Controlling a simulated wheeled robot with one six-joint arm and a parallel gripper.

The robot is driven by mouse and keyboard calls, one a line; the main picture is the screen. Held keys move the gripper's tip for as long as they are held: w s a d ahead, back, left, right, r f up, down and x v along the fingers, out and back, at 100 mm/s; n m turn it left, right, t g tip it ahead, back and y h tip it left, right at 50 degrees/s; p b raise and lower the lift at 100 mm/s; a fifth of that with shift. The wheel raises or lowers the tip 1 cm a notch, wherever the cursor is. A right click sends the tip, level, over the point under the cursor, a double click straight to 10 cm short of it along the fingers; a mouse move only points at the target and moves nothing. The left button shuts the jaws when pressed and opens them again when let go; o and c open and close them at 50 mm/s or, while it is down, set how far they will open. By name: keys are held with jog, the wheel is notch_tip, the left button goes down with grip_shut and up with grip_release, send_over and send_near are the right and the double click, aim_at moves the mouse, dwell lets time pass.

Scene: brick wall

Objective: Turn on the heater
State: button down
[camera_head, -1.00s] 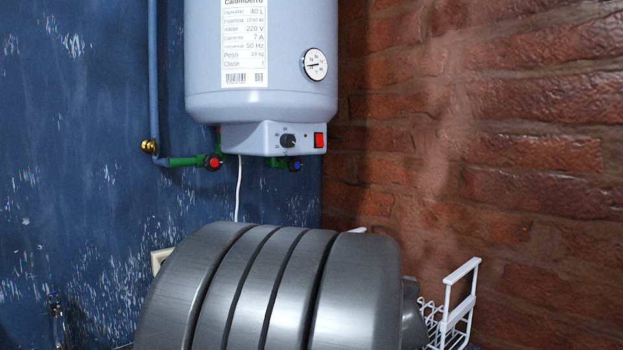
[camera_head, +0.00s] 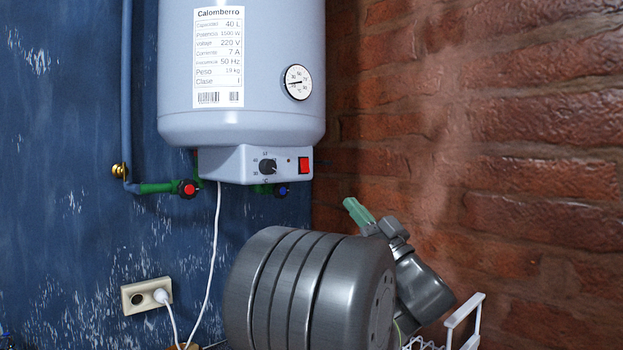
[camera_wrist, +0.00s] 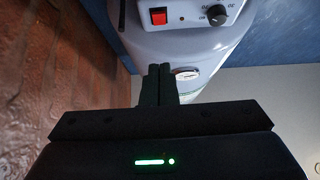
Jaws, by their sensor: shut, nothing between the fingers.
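The heater (camera_head: 243,122) is a pale grey-blue tank on the blue wall. Its control box has a black knob (camera_head: 268,166), a small indicator dot (camera_head: 290,161) and a red switch (camera_head: 304,165). In the wrist view the red switch (camera_wrist: 158,16) and the knob (camera_wrist: 216,14) show at the top, with the picture turned over. My gripper (camera_wrist: 160,70) is shut and empty, its dark fingers pointing toward the heater. The switch appears beyond the fingertips, apart from them. The fingers cover part of the tank and gauge (camera_wrist: 186,72).
Red (camera_head: 187,188) and blue (camera_head: 282,190) valve handles sit under the heater. A white cord (camera_head: 211,260) hangs down. A wall socket (camera_head: 146,295) with a plug is at lower left. A brick wall (camera_head: 480,130) closes the right side. A white rack (camera_head: 463,322) stands lower right.

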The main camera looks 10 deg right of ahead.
aim_at(306, 167)
dwell(0.3)
jog(key=p+x, duration=0.1)
jog(key=x, duration=0.3)
jog(key=f+p+x, duration=0.1)
jog(key=p+x, duration=0.1)
jog(key=x, duration=0.2)
jog(key=w+p+x, duration=0.1)
jog(key=x, duration=0.3)
jog(key=shift+w+a+f+p, duration=0.25)
jog(key=shift+a+p, duration=0.1)
jog(key=shift+a, duration=0.15)
jog(key=shift+w+a+f, duration=0.1)
jog(key=shift+w+a, duration=0.1)
